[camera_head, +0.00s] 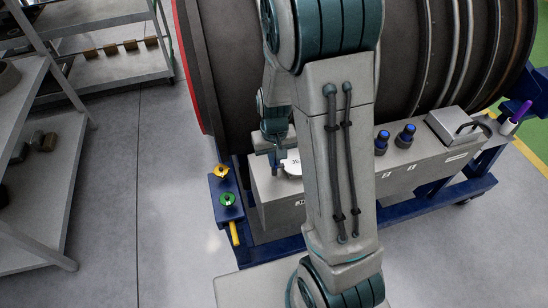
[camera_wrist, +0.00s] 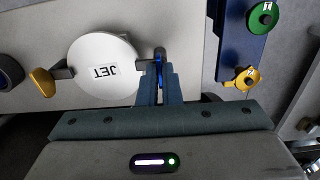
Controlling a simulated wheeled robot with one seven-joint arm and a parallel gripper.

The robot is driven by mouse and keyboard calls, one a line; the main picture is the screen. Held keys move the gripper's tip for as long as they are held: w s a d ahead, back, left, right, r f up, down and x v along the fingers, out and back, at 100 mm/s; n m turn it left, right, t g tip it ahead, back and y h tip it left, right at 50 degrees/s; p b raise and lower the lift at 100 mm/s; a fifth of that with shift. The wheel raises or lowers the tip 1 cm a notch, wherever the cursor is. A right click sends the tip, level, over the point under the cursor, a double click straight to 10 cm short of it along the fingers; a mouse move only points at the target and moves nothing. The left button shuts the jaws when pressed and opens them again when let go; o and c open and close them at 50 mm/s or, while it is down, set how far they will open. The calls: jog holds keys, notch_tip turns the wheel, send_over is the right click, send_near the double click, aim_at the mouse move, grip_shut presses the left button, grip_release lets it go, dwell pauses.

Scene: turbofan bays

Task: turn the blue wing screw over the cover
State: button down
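In the wrist view, the white round cover (camera_wrist: 97,72) marked "JET" lies on the grey box face. The blue wing screw (camera_wrist: 158,66) stands at its right edge, seen nearly edge-on. My gripper (camera_wrist: 160,82) has its two fingers close together, one on each side of the blue wing, with no clear gap; it looks shut on it. The fingers hide the lower part of the wing. In the head view, my gripper (camera_head: 276,152) is just above the cover (camera_head: 292,165), part of which my arm hides. The blue wing screw cannot be made out there.
A yellow wing (camera_wrist: 42,82) sits left of the cover. A blue block (camera_head: 226,205) beside the box carries yellow (camera_head: 221,171) and green (camera_head: 228,199) knobs. Two blue-capped knobs (camera_head: 394,138) and a metal case (camera_head: 458,126) are to the right. The turbofan (camera_head: 405,55) stands behind.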

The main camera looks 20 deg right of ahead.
jog(key=c, duration=1.6)
grip_release()
jog(key=shift+r, duration=0.1)
notch_tip(320, 180, up, 14)
jog(key=shift+f+b, duration=0.15)
jog(key=shift+b, duration=0.35)
jog(key=s+r+t, duration=0.1)
jog(key=s, duration=0.3)
jog(key=s+r+t, duration=0.1)
jog(key=s+r, duration=0.1)
jog(key=s, duration=0.3)
jog(key=s+r+t, duration=0.1)
jog(key=s+r, duration=0.1)
jog(key=s, duration=0.3)
jog(key=shift+s+a+r, duration=0.1)
jog(key=shift+s, duration=0.15)
